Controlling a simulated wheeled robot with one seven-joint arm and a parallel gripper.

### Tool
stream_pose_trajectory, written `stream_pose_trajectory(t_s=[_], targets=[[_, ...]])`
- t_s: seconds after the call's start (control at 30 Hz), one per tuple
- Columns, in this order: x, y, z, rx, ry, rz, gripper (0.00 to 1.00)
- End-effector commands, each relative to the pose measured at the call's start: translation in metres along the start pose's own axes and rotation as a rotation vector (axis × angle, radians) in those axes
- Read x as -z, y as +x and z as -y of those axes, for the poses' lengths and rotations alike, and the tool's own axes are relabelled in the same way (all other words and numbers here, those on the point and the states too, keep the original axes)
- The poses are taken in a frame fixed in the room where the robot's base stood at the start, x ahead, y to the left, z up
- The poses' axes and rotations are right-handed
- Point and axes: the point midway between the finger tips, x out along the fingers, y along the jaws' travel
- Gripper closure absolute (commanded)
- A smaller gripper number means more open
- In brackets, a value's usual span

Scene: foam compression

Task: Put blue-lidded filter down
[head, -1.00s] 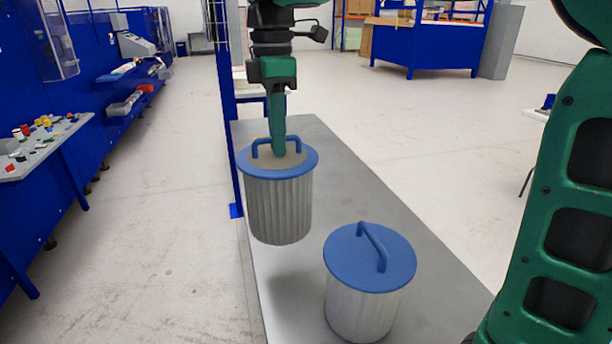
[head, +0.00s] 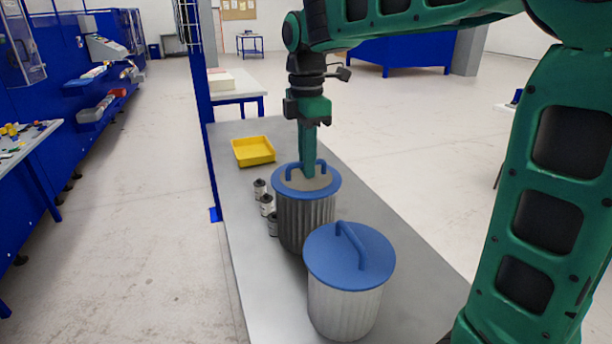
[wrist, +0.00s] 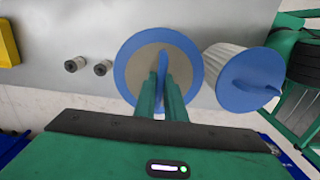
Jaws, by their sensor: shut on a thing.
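The held filter (head: 303,222) is a grey pleated cylinder with a blue rim, a tan middle and a blue arched handle. My gripper (head: 310,172) is shut on that handle from above, and the filter hangs upright over or on the grey table (head: 232,277); I cannot tell whether its base touches. A second filter with a full blue lid (head: 350,256) and pale pleats stands nearer in the head view and hides part of the held one's base. In the wrist view my gripper (wrist: 163,88) grips the handle, with the second filter (wrist: 243,80) to its right.
Several small dark-and-white canisters (head: 266,205) stand just left of the held filter. A yellow tray (head: 253,151) lies farther back on the table. A blue post (head: 200,110) rises at the table's left edge. The table's right side is bare.

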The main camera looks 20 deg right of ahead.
Motion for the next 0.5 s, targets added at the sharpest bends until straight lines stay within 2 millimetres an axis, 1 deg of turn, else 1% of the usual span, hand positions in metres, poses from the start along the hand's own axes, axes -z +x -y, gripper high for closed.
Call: stream_pose_trajectory(t_s=[0.23,0.3,0.47,0.5], targets=[[0.001,0.032,0.0,0.003,-0.001,0.0,1.0],[0.001,0.035,0.0,0.001,-0.001,0.0,1.0],[0.001,0.036,0.0,0.002,-0.001,0.0,1.0],[0.001,0.037,0.0,0.004,0.0,0.001,0.85]])
